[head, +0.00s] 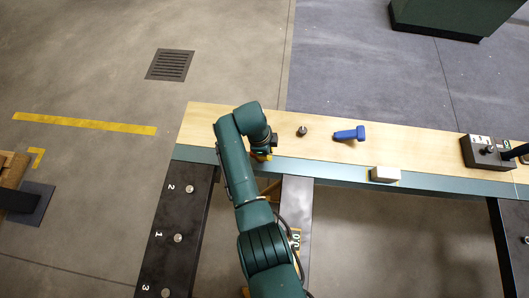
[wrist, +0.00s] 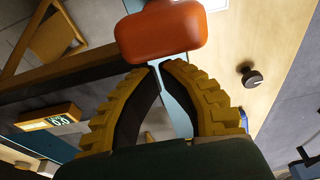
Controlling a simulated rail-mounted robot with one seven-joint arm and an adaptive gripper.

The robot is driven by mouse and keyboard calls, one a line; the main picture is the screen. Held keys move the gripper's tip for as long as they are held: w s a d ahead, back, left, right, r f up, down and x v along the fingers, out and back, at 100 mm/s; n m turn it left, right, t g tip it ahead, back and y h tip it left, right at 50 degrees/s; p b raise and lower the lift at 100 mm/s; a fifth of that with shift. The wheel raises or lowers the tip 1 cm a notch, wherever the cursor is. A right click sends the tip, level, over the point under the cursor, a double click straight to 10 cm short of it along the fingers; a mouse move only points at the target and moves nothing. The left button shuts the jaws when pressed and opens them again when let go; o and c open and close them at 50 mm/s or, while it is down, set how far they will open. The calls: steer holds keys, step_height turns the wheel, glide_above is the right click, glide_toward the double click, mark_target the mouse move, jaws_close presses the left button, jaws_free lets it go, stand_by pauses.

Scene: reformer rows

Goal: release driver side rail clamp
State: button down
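In the wrist view, a clamp lever has a rounded orange handle (wrist: 160,35) and a light blue shaft (wrist: 176,105). The shaft runs down between the two yellow and black fingers of my gripper (wrist: 160,66). The fingertips close in on both sides of the shaft just below the handle. In the head view, my gripper (head: 261,156) is at the front edge of the wooden bench top, above the blue-green rail (head: 340,175). The lever is hidden behind my arm there, and the clamp's base is not clear in either view.
A dark knob (head: 302,130) and a blue tool (head: 348,134) lie on the bench (head: 400,135). A white block (head: 385,174) sits at the rail. A control box (head: 484,151) stands at right. A numbered black beam (head: 178,225) extends forward at left.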

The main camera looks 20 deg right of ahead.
steer(key=shift+w+a+r, duration=0.25)
steer(key=shift+w+a, duration=0.25)
steer(key=shift+a, duration=0.3)
steer(key=shift+a, duration=0.1)
steer(key=w+a+r+p, duration=0.2)
steer(key=a+r+p, duration=0.2)
steer(key=r, duration=0.4)
steer(key=shift+w+r, duration=0.15)
steer(key=shift+r, duration=0.15)
steer(key=shift+a, duration=0.1)
